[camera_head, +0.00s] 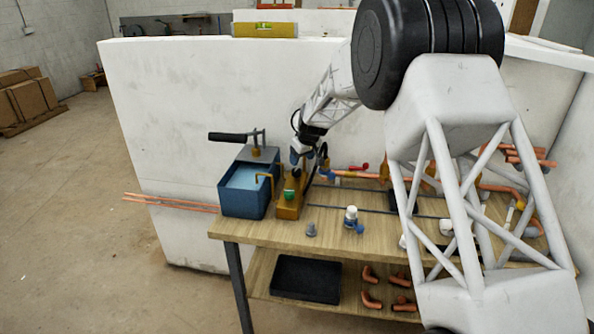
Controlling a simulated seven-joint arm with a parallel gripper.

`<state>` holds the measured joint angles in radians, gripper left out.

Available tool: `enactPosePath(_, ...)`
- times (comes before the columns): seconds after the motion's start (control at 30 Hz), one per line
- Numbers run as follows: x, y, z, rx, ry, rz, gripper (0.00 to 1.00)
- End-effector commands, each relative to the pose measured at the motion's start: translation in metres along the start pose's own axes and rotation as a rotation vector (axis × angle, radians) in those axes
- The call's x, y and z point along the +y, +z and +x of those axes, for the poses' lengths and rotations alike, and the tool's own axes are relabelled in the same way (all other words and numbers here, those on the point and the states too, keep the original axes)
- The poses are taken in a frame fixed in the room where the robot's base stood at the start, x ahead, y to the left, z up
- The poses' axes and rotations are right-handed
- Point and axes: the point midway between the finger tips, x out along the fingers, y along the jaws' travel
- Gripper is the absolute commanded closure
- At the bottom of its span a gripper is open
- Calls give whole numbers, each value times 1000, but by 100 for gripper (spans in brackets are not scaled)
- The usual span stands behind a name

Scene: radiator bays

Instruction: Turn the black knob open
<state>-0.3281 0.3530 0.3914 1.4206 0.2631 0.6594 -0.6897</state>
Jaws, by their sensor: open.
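A brown block (291,208) stands on the workbench, just right of a blue tank. A small black knob (296,173) shows at its upper part, with a green knob (289,194) lower on its front. My gripper (307,160) points down at the block's top, close above and around the black knob. Its jaws are open, with light fingertips to either side. At this size I cannot tell whether a finger touches the knob, nor how far the knob is turned.
The blue tank (243,191) with a black-handled pump stands left of the block. A red-handled valve (365,166) sits on copper piping behind right. A white bottle (351,215) and grey fitting (311,230) stand in front. My arm hides the bench's right part.

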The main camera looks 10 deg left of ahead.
Motion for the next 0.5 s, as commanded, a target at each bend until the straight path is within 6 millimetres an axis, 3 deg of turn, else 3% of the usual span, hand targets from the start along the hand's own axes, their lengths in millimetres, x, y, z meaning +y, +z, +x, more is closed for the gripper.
enactPosePath(0.23, -7, -1, -1, 9, 66, 193, 36)
enactPosePath(0.5, -9, -2, -1, 21, 93, 278, 36)
